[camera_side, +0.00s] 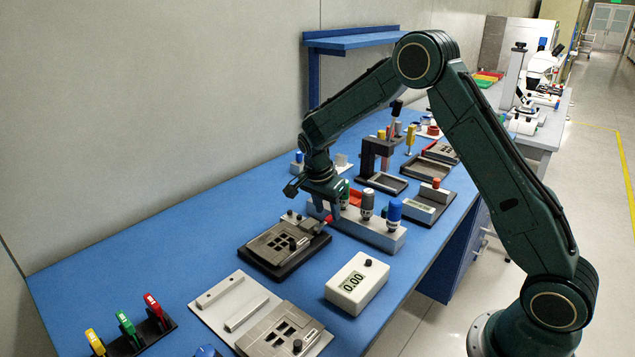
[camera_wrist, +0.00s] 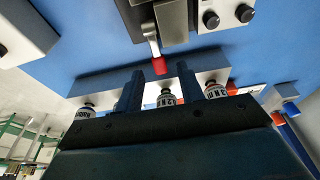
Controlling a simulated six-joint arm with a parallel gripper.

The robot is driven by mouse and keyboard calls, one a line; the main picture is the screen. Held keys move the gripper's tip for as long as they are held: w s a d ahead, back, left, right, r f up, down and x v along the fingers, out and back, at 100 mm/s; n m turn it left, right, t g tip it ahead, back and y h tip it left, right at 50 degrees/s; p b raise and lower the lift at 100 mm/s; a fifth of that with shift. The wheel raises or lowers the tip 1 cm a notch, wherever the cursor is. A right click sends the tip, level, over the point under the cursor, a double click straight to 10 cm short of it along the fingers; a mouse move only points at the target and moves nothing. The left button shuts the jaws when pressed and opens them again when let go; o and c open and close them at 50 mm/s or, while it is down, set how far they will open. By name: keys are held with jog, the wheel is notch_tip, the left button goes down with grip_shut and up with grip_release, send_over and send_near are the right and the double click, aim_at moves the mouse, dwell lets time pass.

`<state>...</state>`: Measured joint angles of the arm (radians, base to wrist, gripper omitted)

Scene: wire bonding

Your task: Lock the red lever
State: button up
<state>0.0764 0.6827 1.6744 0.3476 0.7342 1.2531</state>
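The red lever is a short metal arm with a red tip (camera_wrist: 160,66), sticking out from the edge of a dark fixture with a grey plate (camera_side: 284,244). In the side view its red tip (camera_side: 328,219) shows just beside my fingers. My gripper (camera_side: 324,213) points down at the right edge of that fixture. In the wrist view the two dark fingers of my gripper (camera_wrist: 160,72) are apart, with the red tip in line with the gap between them. Nothing is gripped. I cannot tell whether the fingers touch the lever.
A grey block (camera_side: 370,232) with green, grey and blue-capped tools stands close behind my gripper. A white box with a 0.00 display (camera_side: 357,284) is at the front right. A white plate with rails (camera_side: 233,300) and a rack of coloured clips (camera_side: 126,335) lie in the foreground.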

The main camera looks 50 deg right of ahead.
aim_at(320, 226)
jog(key=v, duration=1.2)
jog(key=shift+r, duration=0.1)
jog(key=s+a+r+n+t+y, duration=0.1)
jog(key=s+a+r+n+t, duration=0.2)
jog(key=s+r+n, duration=0.95)
jog(key=s+a+f+n+t+y, duration=0.1)
jog(key=s+a+n, duration=0.1)
jog(key=s, duration=0.7)
jog(key=s+a+f+n+t+y, duration=0.1)
jog(key=s+a+f+n, duration=0.1)
jog(key=s, duration=0.7)
jog(key=shift+s+a+n+t, duration=0.3)
jog(key=shift+s+a+n, duration=0.1)
jog(key=shift+n, duration=0.35)
